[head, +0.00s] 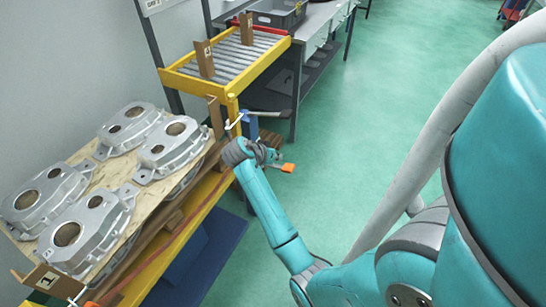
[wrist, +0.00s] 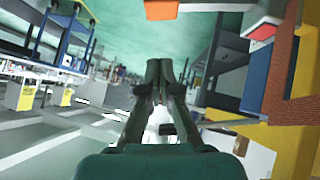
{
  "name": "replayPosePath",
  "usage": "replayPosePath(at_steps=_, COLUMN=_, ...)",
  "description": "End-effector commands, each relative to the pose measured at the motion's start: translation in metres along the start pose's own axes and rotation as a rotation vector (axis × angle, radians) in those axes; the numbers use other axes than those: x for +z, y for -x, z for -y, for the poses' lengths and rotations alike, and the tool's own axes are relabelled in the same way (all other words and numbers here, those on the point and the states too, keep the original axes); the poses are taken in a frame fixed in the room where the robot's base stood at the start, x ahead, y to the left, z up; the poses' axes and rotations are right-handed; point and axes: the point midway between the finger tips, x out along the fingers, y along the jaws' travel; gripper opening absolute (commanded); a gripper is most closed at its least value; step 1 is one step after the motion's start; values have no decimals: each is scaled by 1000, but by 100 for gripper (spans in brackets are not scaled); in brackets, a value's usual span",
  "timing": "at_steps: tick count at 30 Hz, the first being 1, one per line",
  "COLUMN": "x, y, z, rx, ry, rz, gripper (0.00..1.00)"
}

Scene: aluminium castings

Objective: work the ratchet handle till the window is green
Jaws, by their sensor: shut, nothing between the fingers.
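An orange grip (head: 288,168), which looks like the end of the ratchet handle, shows just past my gripper (head: 270,156) in the head view. In the wrist view the orange grip (wrist: 172,9) is at the top edge, with a grey bar running right from it. My gripper (wrist: 160,66) is shut and empty, its fingertips together below the orange grip in that picture. The grip is apart from the fingertips there. My wrist hides much of the mechanism in the head view.
Several aluminium castings (head: 83,232) lie on a wooden board (head: 141,214) at the left. A yellow frame (head: 162,262) and a reddish strap run along its side. A yellow roller stand (head: 236,60) and a grey bench (head: 318,22) are behind. Green floor (head: 378,90) is clear at right.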

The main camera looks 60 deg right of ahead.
Motion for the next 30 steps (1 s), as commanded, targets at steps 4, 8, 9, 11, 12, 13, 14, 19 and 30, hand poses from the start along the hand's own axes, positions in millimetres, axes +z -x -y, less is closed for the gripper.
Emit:
replayPosePath(at_steps=4, x=0, y=-29, z=-1, rx=2, ry=0, rz=2, gripper=0)
replayPosePath(at_steps=8, x=1, y=-52, z=-1, rx=2, ry=1, rz=2, gripper=0)
replayPosePath(at_steps=9, x=8, y=-55, z=0, rx=1, ry=3, rz=2, gripper=0)
replayPosePath(at_steps=11, x=14, y=-61, z=0, rx=0, ry=3, rz=1, gripper=0)
replayPosePath(at_steps=12, x=17, y=-64, z=0, rx=1, ry=3, rz=2, gripper=0)
replayPosePath(at_steps=13, x=20, y=-67, z=0, rx=1, ry=3, rz=2, gripper=0)
replayPosePath(at_steps=14, x=22, y=-68, z=0, rx=1, ry=3, rz=1, gripper=0)
replayPosePath(at_steps=19, x=27, y=-75, z=0, rx=-1, ry=0, rz=0, gripper=0)
replayPosePath(at_steps=30, x=28, y=-76, z=0, rx=-1, ry=0, rz=0, gripper=0)
